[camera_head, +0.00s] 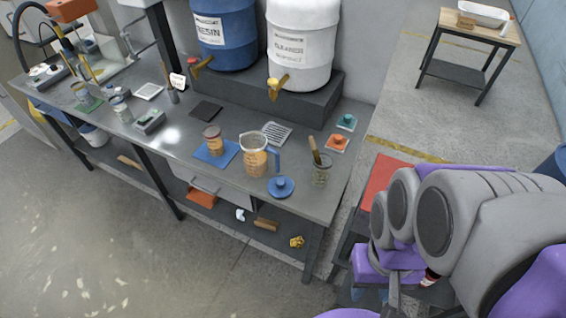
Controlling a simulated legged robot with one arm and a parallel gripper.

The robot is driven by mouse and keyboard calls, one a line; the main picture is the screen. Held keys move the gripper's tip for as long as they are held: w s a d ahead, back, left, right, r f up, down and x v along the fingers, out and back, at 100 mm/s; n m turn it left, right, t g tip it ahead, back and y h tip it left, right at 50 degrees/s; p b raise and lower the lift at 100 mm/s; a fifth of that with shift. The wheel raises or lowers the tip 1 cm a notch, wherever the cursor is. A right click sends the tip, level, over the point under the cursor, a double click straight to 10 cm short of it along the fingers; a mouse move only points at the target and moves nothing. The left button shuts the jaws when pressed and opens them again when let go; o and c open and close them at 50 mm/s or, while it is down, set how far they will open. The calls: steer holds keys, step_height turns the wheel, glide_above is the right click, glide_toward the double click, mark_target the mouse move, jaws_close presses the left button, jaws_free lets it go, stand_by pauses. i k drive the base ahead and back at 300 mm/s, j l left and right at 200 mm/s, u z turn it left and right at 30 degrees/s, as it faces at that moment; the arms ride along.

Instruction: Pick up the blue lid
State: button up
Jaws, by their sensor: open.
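The blue lid (281,187) is a small round disc with a raised knob on top. It lies flat on the grey workbench (318,212), near its front right edge. It is just in front of a clear measuring jug (254,157) with a blue handle and left of a glass jar (321,172) holding a brush. My grey and purple arm fills the lower right. What shows of my gripper (394,284) is at the arm's low front end, apart from the lid and right of the bench. It is open; its fingertips are hard to make out.
An orange lid (337,142) and a teal lid (346,121) lie behind the jar. An amber jar (213,141) stands on a blue mat (202,157). Blue (225,32) and white (302,45) drums stand at the back. Open floor lies before the bench.

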mark_target(278, 186)
steer(key=j+z, duration=0.1)
steer(key=z, duration=0.4)
steer(key=j+z, duration=0.3)
steer(key=j, duration=0.3)
steer(key=k+j+z, duration=0.1)
steer(key=j+z, duration=0.15)
steer(key=j, duration=0.3)
steer(key=k+j+z, duration=0.1)
steer(key=j+z, duration=0.2)
steer(key=j, duration=0.25)
steer(key=k+j, duration=0.1)
steer(key=j, duration=0.3)
steer(key=k+j, duration=0.15)
steer(key=j, duration=0.3)
